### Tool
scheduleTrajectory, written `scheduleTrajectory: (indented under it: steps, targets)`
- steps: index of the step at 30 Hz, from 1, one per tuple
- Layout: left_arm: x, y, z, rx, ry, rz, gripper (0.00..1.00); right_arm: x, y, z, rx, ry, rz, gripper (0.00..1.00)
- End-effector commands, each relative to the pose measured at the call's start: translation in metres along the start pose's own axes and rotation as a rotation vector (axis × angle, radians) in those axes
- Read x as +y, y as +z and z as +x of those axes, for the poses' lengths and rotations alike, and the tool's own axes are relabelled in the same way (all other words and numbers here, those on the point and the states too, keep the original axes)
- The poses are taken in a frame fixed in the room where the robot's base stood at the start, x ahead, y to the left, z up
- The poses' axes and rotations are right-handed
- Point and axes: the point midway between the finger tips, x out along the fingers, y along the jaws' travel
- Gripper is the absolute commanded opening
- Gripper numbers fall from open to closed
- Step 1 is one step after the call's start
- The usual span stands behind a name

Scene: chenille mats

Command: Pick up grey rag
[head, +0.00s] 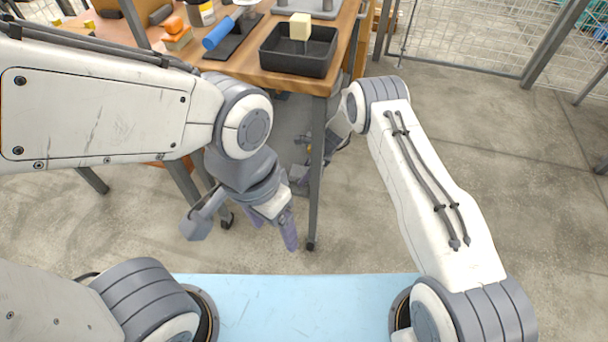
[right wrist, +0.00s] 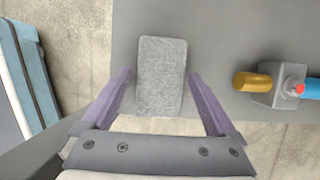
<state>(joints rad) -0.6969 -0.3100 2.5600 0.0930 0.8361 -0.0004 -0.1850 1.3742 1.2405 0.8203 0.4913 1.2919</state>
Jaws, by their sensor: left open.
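The grey rag (right wrist: 160,75) is a flat, speckled rectangle lying on a grey surface in the right wrist view. My right gripper (right wrist: 160,78) is open, with one purple finger on each side of the rag's near part. I cannot tell whether the fingertips touch it. In the head view my right gripper is low beside the workbench, partly hidden by a table leg, and the rag cannot be made out there. My left gripper (head: 275,232) is open and empty, pointing down in front of the workbench.
The wooden workbench (head: 345,45) carries a black tray (head: 272,62) and tools. Its metal leg (head: 317,170) stands close to both grippers. In the right wrist view an amber cylinder (right wrist: 252,81) and a blue item (right wrist: 310,88) lie right of the rag. Floor at right is clear.

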Motion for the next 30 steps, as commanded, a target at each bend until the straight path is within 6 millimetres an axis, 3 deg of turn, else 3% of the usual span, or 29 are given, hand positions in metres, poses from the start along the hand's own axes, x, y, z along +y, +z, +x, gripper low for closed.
scheduleTrajectory:
  steps: [1,5,17,26,30]
  targets:
    - [0.0,0.0,0.0,0.0,0.0,0.0,0.75,0.0,0.0,0.0,0.0,0.0,0.0,0.69]
    - [0.0,0.0,0.0,0.0,0.0,0.0,0.75,0.0,0.0,0.0,0.0,0.0,0.0,0.2]
    - [0.0,0.0,-0.006,0.0,0.0,0.0,0.75,0.0,0.002,-0.005,0.0,0.0,0.0,0.18]
    - [0.001,-0.001,-0.016,0.0,0.0,0.0,0.75,-0.001,0.017,-0.04,-0.002,-0.003,-0.001,0.18]
    - [0.001,-0.001,-0.016,0.0,0.0,0.0,0.75,-0.001,-0.011,-0.049,0.001,0.001,0.008,0.18]
